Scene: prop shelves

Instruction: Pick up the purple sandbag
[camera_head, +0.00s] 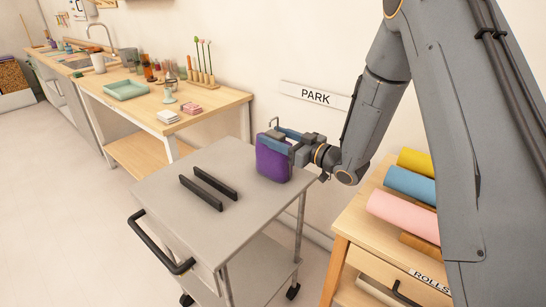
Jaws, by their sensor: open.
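The purple sandbag (272,161) stands upright near the back right corner of the grey cart top (170,204). My gripper (277,138) reaches in from the right at the height of the sandbag's upper part. Its fingers are open, and one blue-grey finger lies across the near top of the sandbag. The other finger shows behind it. The sandbag appears to be between or right beside the fingers; contact cannot be told from this view. Part of the sandbag's upper edge is hidden by the gripper.
Two black bars (208,188) stand on the cart top left of the sandbag. The cart has a black handle (160,246). A wooden unit (352,240) with coloured rolls is at the right. A wooden table (222,103) with small items is behind left. A PARK sign (315,96) is on the wall.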

